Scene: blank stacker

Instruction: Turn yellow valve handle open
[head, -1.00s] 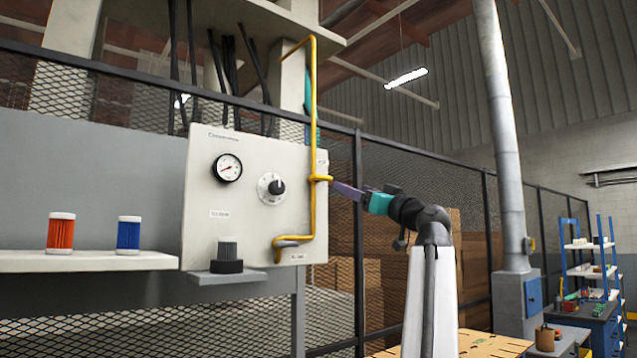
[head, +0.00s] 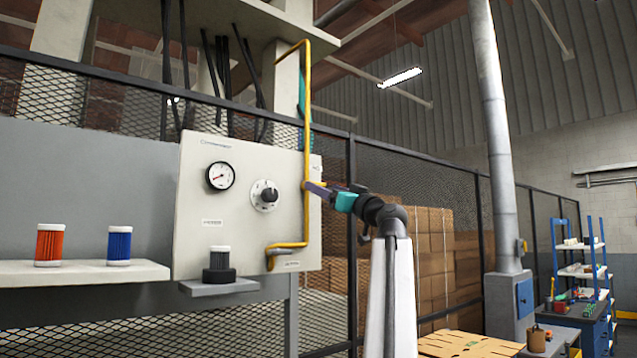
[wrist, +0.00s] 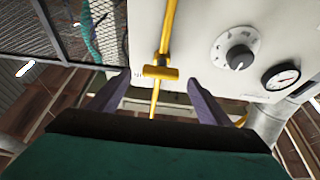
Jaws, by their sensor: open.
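The yellow valve handle (wrist: 160,72) is a short yellow crossbar on a thin yellow pipe (wrist: 169,28) in the wrist view. In the head view the handle (head: 307,185) shows small at the panel's right side, partly covered by my gripper. My gripper (wrist: 158,82) has its two purple fingers spread, one on each side of the handle in the wrist view, with nothing held. In the head view my gripper (head: 316,189) reaches in from the right, its fingertips at or very near the handle. I cannot tell whether they touch it.
The white panel (head: 200,240) carries a gauge (head: 220,176) and a round dial (head: 265,195) left of the pipe. Orange (head: 50,245) and blue (head: 119,246) cylinders stand on a shelf (head: 75,272) to the left. A mesh fence (head: 385,165) and stacked boxes (head: 430,260) lie behind my arm.

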